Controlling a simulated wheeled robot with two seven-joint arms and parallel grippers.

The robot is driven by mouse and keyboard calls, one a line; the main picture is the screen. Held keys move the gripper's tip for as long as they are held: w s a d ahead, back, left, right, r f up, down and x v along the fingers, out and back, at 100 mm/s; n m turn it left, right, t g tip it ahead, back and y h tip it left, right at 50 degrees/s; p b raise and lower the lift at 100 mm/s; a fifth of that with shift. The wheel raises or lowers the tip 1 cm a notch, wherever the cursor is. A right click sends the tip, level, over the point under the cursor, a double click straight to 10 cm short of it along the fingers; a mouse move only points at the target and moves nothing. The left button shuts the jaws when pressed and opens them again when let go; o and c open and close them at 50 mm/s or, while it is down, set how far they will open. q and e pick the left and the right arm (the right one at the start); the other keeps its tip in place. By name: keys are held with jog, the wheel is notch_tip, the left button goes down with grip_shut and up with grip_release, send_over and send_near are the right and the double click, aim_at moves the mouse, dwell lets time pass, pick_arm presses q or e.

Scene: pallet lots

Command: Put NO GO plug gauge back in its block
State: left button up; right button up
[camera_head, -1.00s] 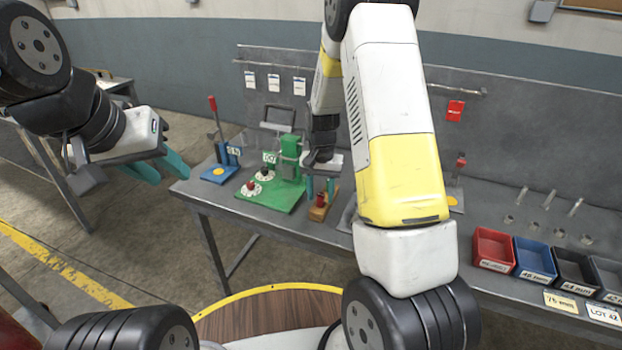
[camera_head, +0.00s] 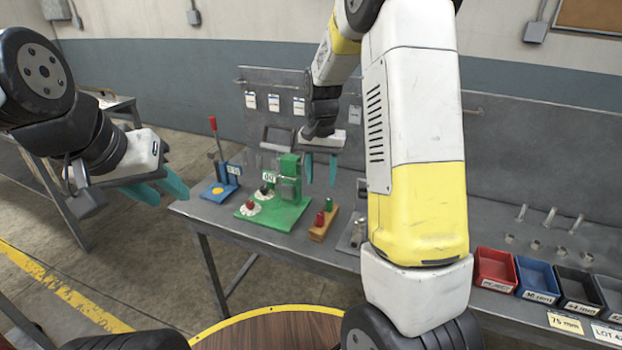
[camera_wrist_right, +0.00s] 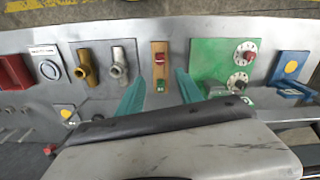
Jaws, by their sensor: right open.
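A small wooden block (camera_head: 318,235) stands on the bench, right of the green plate. A red-topped plug gauge (camera_head: 320,218) and a green-topped one (camera_head: 328,204) stand in it. The wrist view shows the block (camera_wrist_right: 160,70) with the red top (camera_wrist_right: 160,57) and green top (camera_wrist_right: 160,86) between my fingers in the picture. I cannot read any NO GO marking. My right gripper (camera_head: 321,172) is open and empty, above and apart from the block. My left gripper (camera_head: 160,190) is open and empty, left of the bench.
A green fixture (camera_head: 270,212) with dials and a blue stand (camera_head: 219,190) with a lever are left of the block. Metal fittings (camera_wrist_right: 118,65) lie close on its other side. A red bin (camera_head: 494,267) and other bins line the right front edge.

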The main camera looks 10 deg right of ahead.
jog(key=s+r+n+t+y, duration=0.2)
jog(key=s+r+t, duration=0.1)
jog(key=s+r, duration=0.95)
jog(key=s+a+r+n+t, duration=0.2)
jog(key=s+r+n+t, duration=0.1)
jog(key=s, duration=0.8)
jog(key=shift+s+r, duration=0.15)
jog(key=shift+s, duration=0.15)
jog(key=shift+o, duration=0.3)
